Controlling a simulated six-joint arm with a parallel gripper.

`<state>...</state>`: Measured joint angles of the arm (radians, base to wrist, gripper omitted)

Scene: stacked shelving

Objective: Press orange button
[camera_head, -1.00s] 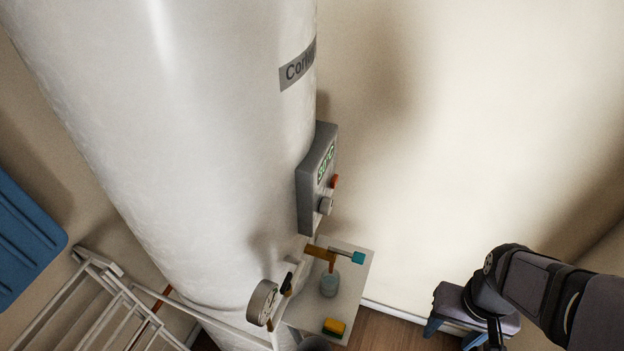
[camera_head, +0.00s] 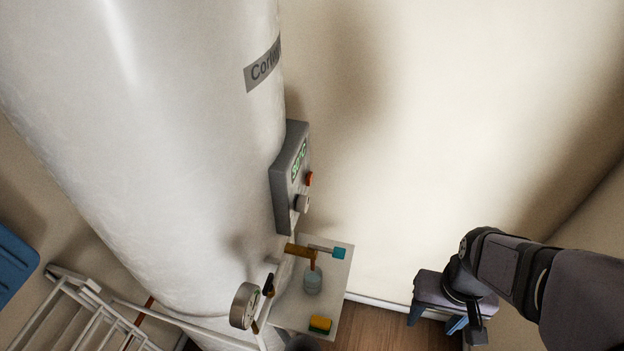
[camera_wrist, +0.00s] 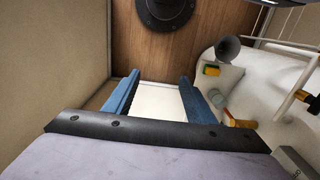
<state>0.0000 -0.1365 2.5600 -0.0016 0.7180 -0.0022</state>
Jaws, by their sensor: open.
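The orange button (camera_head: 310,179) sits on the right-facing side of a grey control box (camera_head: 283,190) fixed to the large white tank. A green display (camera_head: 299,160) is above it and a light grey knob (camera_head: 303,203) is below it. My gripper (camera_head: 436,318), with two blue fingers, is open and empty at the lower right, apart from the box and lower in the picture. In the wrist view my gripper (camera_wrist: 160,77) has its fingers spread over bare floor and wall. A corner of the grey box (camera_wrist: 293,162) shows there; the button does not.
The white tank (camera_head: 150,150) fills the left. A small white shelf (camera_head: 338,280) under the box holds a glass jar (camera_head: 313,282) and a yellow sponge (camera_head: 320,324). Brass valve (camera_head: 300,250) and gauge (camera_head: 244,305) stick out. The wall side between box and gripper is clear.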

